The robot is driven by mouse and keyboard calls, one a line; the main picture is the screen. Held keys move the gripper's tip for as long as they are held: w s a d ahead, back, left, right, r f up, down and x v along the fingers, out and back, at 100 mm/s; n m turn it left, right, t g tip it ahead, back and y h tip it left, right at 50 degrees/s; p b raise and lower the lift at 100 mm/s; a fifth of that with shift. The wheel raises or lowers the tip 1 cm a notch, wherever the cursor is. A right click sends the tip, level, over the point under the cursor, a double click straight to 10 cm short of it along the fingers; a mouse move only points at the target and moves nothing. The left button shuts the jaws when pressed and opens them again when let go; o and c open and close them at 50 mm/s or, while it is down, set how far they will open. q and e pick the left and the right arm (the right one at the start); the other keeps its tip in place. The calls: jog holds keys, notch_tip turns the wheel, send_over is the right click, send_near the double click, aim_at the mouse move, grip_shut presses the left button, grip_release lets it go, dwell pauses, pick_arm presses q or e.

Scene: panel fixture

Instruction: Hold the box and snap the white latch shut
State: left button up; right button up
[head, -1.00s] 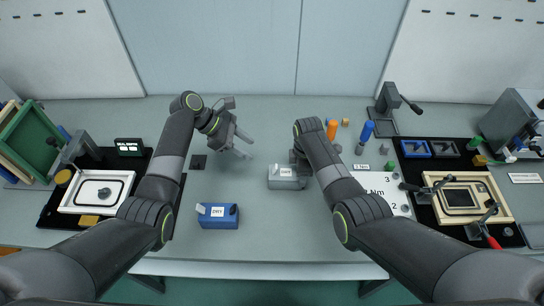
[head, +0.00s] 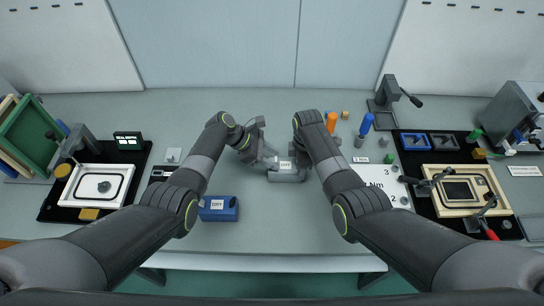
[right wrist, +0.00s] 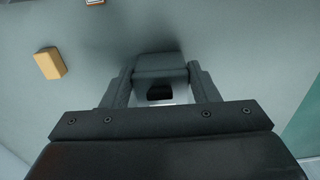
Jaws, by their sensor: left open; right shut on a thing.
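A grey box (head: 288,176) with a white label (head: 286,165) stands near the middle of the table. My right gripper (right wrist: 160,78) is shut on the grey box (right wrist: 158,62), with a finger on each side in the right wrist view; in the head view my forearm mostly covers it. My left gripper (head: 271,160) is open at the left end of the grey box, very close; I cannot tell if it touches. I cannot make out a white latch on the grey box.
A black board with a white tray (head: 75,186) lies left, and a black board with a framed panel (head: 492,200) right. Blue (head: 366,124) and orange (head: 331,122) upright pieces stand behind my right arm. The table behind the grey box is clear.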

pick_arm(q)
jog(key=shift+d+f, duration=0.1)
grip_shut()
jog(key=shift+d+y, duration=0.35)
jog(key=shift+y, duration=0.65)
grip_release()
jog(key=shift+a, duration=0.1)
